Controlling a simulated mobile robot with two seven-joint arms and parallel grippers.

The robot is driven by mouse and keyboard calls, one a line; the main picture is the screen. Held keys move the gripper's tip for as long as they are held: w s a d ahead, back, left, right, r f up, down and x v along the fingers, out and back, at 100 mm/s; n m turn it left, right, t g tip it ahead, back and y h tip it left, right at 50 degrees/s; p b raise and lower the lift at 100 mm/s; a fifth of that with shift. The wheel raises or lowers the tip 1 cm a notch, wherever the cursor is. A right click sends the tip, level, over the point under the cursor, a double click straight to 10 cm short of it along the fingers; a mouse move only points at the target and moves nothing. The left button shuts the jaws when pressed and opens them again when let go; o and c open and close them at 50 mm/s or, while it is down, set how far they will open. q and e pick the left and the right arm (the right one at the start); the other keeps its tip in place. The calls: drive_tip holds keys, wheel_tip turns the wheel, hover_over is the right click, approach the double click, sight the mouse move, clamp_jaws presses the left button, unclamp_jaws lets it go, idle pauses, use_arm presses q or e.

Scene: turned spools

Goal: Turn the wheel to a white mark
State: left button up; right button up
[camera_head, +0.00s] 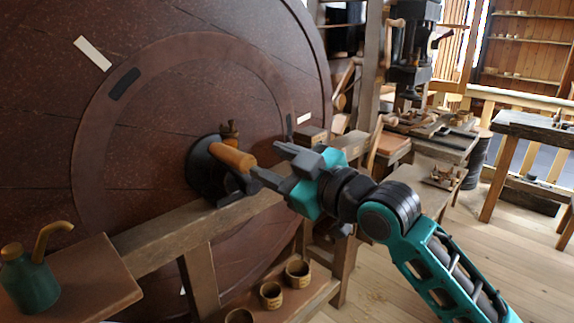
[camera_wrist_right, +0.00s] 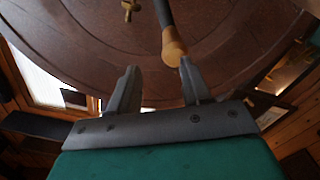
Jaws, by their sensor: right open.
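A large reddish-brown wheel (camera_head: 150,140) fills the left of the head view. White marks show on its face at the upper left (camera_head: 93,53) and right (camera_head: 304,118). Dark marks lie on its inner ring at the upper left (camera_head: 123,84) and right (camera_head: 289,125). A wooden crank handle (camera_head: 232,157) sticks out by the dark hub. My right gripper (camera_head: 265,161) is open and empty at the handle's end. In the right wrist view the handle (camera_wrist_right: 173,48) lies ahead, close to the right finger; contact cannot be told. My left gripper is out of view.
A wooden beam (camera_head: 150,245) crosses in front of the wheel. A green oil can (camera_head: 30,281) stands on a board at the lower left. Several small wooden cups (camera_head: 271,294) stand on a low shelf.

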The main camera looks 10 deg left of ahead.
drive_tip(key=v, duration=0.2)
drive_tip(key=shift+d, duration=0.3)
drive_tip(key=shift+f, duration=0.1)
